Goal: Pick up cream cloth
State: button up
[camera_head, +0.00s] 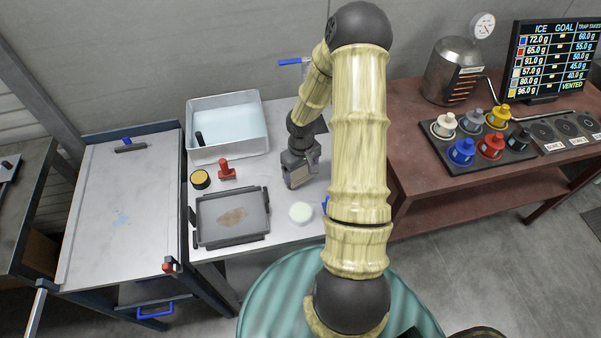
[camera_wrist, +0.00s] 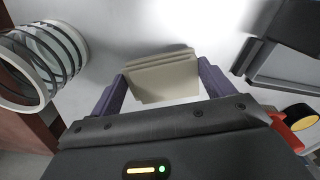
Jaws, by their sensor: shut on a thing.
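The cream cloth (camera_wrist: 161,76) shows in the wrist view as a folded, flat block with layered edges. It sits between the two purple fingers of my gripper (camera_wrist: 160,78), which are shut on its left and right sides. In the head view my gripper (camera_head: 300,178) is over the right part of the white worktop, pointing down. The cloth cannot be made out there, as the gripper and arm cover that spot. I cannot tell whether the cloth touches the worktop.
Left of my gripper are a red-handled tool (camera_head: 227,170), a yellow-topped puck (camera_head: 200,179) and a dark-framed tray (camera_head: 205,238). A white basin (camera_head: 193,155) stands behind. A white round piece (camera_head: 300,212) lies in front. A coil-wrapped cylinder (camera_wrist: 42,65) is nearby in the wrist view.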

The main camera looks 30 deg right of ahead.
aim_at(301, 173)
notch_tip(301, 173, up, 9)
dwell(0.3)
jog(key=shift+r, duration=0.1)
jog(key=shift+o, duration=1.4)
jog(key=shift+c, duration=0.5)
jog(key=shift+d, duration=0.1)
